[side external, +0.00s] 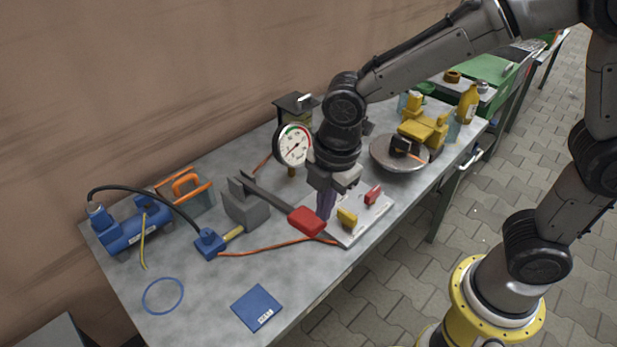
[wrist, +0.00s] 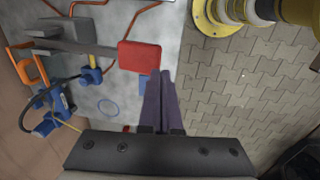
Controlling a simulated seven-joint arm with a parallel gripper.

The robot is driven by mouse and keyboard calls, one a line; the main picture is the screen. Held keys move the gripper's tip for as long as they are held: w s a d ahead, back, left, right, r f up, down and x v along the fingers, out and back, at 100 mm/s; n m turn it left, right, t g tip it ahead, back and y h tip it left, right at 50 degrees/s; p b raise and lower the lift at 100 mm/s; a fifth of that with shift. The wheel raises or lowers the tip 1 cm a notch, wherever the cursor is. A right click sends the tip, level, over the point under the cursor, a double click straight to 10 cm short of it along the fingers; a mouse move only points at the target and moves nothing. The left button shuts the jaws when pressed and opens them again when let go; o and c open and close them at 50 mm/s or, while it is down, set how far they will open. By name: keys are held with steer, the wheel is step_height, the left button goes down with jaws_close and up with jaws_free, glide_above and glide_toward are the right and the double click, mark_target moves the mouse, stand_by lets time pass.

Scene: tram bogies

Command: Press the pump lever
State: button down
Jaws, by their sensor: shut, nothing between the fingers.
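The pump lever is a dark bar (side external: 265,193) that runs from a grey pump block (side external: 247,210) to a red block-shaped handle (side external: 307,221) on the bench. In the wrist view the red handle (wrist: 140,56) lies just left of and beyond my fingertips, with the bar (wrist: 75,46) running left from it. My gripper (side external: 324,214) points down with its purple fingers together and empty, right beside the handle. The fingers also show in the wrist view (wrist: 162,74). I cannot tell whether they touch the handle. My gripper hides a little of the area behind it.
A round gauge (side external: 293,145) stands behind the lever. A pale plate (side external: 359,222) with yellow and red blocks is right of my fingers. A blue cylinder unit (side external: 133,228) with a black hose is at the left. A blue booklet (side external: 257,307) lies near the front edge.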

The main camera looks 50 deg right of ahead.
step_height(320, 180, up, 11)
steer(key=g, duration=0.3)
glide_above(308, 217)
steer(key=w, duration=0.3)
steer(key=shift+s+f, duration=0.1)
steer(key=shift+s, duration=0.15)
steer(key=shift+f, duration=0.1)
steer(key=f, duration=0.4)
steer(key=s+f, duration=0.1)
steer(key=f, duration=0.4)
steer(key=s+f, duration=0.1)
steer(key=f, duration=0.3)
steer(key=shift+f, duration=0.35)
